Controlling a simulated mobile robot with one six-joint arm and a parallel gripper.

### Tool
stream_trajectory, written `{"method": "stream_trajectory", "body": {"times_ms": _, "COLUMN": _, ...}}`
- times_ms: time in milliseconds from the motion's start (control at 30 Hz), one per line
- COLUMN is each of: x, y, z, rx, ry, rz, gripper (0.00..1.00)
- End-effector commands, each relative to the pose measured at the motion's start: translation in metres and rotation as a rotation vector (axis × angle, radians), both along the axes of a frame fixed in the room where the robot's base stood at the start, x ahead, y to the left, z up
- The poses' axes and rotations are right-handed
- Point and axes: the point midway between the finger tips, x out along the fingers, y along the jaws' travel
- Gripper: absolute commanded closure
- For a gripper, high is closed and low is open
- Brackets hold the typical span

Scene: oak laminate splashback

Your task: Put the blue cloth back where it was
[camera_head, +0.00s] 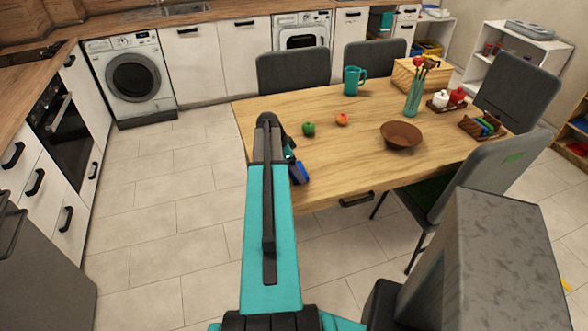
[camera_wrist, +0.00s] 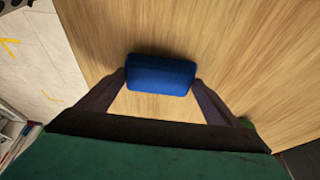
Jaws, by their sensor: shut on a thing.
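The blue cloth (camera_wrist: 162,72) is a compact, rolled or folded bundle in the wrist view. My gripper (camera_wrist: 160,86) is shut on it, with one finger at each end. In the head view the blue cloth (camera_head: 301,173) shows just right of my arm, over the left front part of the wooden table (camera_head: 345,165). My gripper (camera_head: 290,153) is mostly hidden there behind my teal arm. I cannot tell whether the cloth touches the tabletop.
A green apple (camera_head: 308,129), a red apple (camera_head: 342,119) and a brown bowl (camera_head: 402,135) stand on the table. Behind are a teal mug (camera_head: 352,80), a utensil vase (camera_head: 413,98) and a wooden box (camera_head: 420,76). A coloured rack (camera_head: 484,127) is at right. Grey chairs surround the table.

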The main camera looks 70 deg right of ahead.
Motion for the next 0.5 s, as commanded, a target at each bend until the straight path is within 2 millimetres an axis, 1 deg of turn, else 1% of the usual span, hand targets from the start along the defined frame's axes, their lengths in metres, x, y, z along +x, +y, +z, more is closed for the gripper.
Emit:
{"method": "stream_trajectory", "body": {"times_ms": 67, "x": 0.0001, "y": 0.0000, "z": -0.0030, "rx": 0.000, "ry": 0.000, "rz": 0.000, "gripper": 0.36}}
{"method": "stream_trajectory", "body": {"times_ms": 100, "x": 0.0000, "y": 0.0000, "z": -0.0017, "rx": 0.000, "ry": 0.000, "rz": 0.000, "gripper": 0.08}}
{"method": "stream_trajectory", "body": {"times_ms": 133, "x": 0.0001, "y": 0.0000, "z": -0.0017, "rx": 0.000, "ry": 0.000, "rz": 0.000, "gripper": 0.03}}
{"method": "stream_trajectory", "body": {"times_ms": 167, "x": 0.0001, "y": 0.0000, "z": -0.0017, "rx": 0.000, "ry": 0.000, "rz": 0.000, "gripper": 0.00}}
{"method": "stream_trajectory", "body": {"times_ms": 500, "x": 0.0002, "y": 0.0002, "z": 0.0006, "rx": 0.000, "ry": 0.000, "rz": 0.000, "gripper": 0.00}}
